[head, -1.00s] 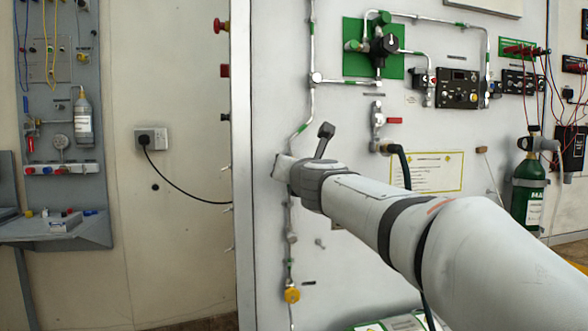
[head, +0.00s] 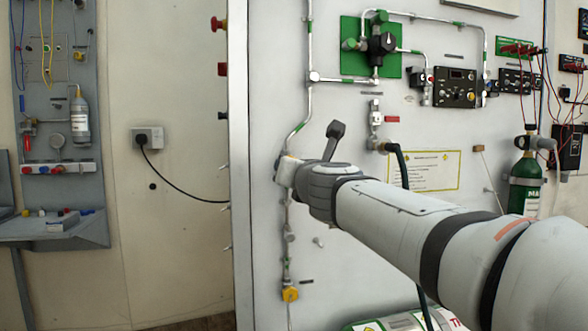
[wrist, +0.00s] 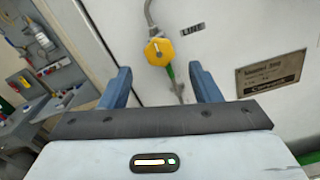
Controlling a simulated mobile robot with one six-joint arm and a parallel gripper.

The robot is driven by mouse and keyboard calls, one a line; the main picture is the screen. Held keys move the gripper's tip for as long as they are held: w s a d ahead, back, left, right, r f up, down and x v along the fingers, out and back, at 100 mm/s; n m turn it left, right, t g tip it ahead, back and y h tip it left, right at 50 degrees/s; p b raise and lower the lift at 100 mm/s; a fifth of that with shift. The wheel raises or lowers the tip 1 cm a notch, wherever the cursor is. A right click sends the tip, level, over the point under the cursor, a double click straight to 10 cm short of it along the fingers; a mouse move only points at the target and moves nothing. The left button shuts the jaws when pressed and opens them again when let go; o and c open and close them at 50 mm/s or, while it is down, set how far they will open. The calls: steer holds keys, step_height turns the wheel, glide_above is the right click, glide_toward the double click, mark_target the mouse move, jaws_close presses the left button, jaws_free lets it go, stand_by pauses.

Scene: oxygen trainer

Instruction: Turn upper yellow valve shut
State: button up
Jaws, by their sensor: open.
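In the wrist view a yellow valve knob (wrist: 158,51) with a pale mark on its face sits on a thin pipe on the white panel. My gripper (wrist: 160,67) is open, its two blue fingers either side of the knob in the picture, with nothing held. The knob appears beyond the fingertips; contact is not visible. In the head view a yellow valve (head: 290,294) shows low on the panel pipe. My wrist covers the pipe above it and the fingers are hidden there. I cannot tell whether the wrist view's knob is this same valve.
A "LINE" label (wrist: 192,29) and a metal plate (wrist: 272,72) are right of the knob. A black hose (head: 402,165) hangs behind my arm. A green cylinder (head: 526,184) stands at right. The panel's left edge (head: 238,200) is close to my wrist.

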steer(key=shift+v, duration=1.1)
steer(key=s+d+m+g+h+p, duration=0.2)
steer(key=s+d+m+g+p, duration=0.5)
steer(key=s+m+p, duration=0.6)
steer(key=s+d+m+g+h+p, duration=0.3)
steer(key=s+d+m+g+p, duration=0.4)
steer(key=s+m+p, duration=0.6)
steer(key=d+m+p, duration=0.2)
steer(key=m+p, duration=0.8)
steer(key=p, duration=0.3)
steer(key=shift+d+r+g+p, duration=0.25)
steer(key=shift+d+g+p, duration=0.05)
steer(key=shift+g+p, duration=0.1)
